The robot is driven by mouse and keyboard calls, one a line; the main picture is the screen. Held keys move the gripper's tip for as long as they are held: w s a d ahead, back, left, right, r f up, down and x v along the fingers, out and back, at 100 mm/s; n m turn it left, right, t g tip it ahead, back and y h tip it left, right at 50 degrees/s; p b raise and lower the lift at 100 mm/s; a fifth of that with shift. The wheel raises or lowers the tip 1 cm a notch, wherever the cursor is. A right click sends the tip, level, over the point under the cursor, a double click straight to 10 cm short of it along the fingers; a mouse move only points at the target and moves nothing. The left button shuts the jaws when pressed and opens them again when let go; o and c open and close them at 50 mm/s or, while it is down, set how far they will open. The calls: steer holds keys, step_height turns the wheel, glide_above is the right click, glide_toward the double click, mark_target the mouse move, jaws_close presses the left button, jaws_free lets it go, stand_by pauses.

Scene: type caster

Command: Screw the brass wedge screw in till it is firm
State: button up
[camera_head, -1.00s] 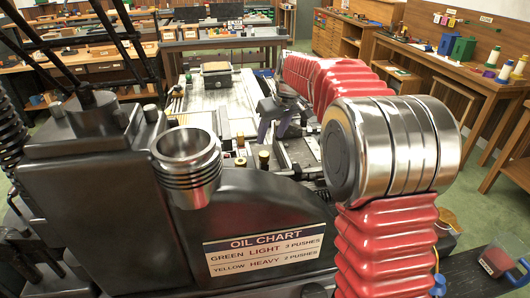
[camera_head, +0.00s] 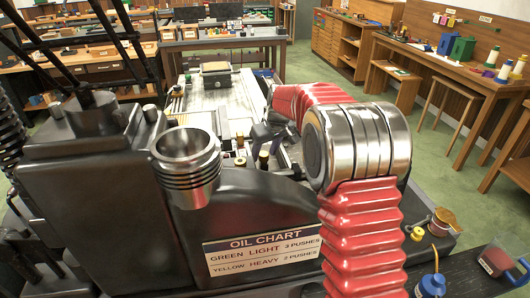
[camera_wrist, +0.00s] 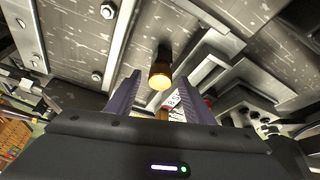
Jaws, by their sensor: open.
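In the wrist view a dark cylinder with a round brass end (camera_wrist: 160,78) shows between and just beyond the fingertips of my gripper (camera_wrist: 159,88). It looks like the brass wedge screw, but I cannot be sure. The two purple fingers stand apart on either side of it, with no visible contact. In the head view my gripper (camera_head: 264,138) is small and partly hidden by my arm. Two brass pieces, one at the left (camera_head: 240,162) and one at the right (camera_head: 263,160), show below it; I cannot tell which is the screw.
The dark machine body with an oil chart plate (camera_head: 264,247) and a metal cup (camera_head: 187,160) fills the foreground. A blue-capped bottle (camera_head: 431,285), a copper spool (camera_head: 443,220) and a red-filled box (camera_head: 497,258) stand at right. Metal plates with bolts (camera_wrist: 107,11) surround the brass-ended cylinder.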

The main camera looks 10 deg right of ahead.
steer(key=c, duration=1.1)
steer(key=shift+o, duration=0.2)
steer(key=shift+m, duration=0.4)
steer(key=m+h, duration=0.2)
steer(key=m, duration=0.2)
steer(key=shift+a+m, duration=0.1)
steer(key=shift+m, duration=0.2)
steer(key=shift+a+m+h, duration=0.1)
steer(key=shift+m+h, duration=0.4)
steer(key=shift+m, duration=0.8)
steer(key=shift+a+m+h, duration=0.1)
steer(key=shift+m+h, duration=0.4)
steer(key=shift+m, duration=0.8)
steer(key=shift+r, duration=0.1)
steer(key=o, duration=1.1)
steer(key=shift+c, duration=0.2)
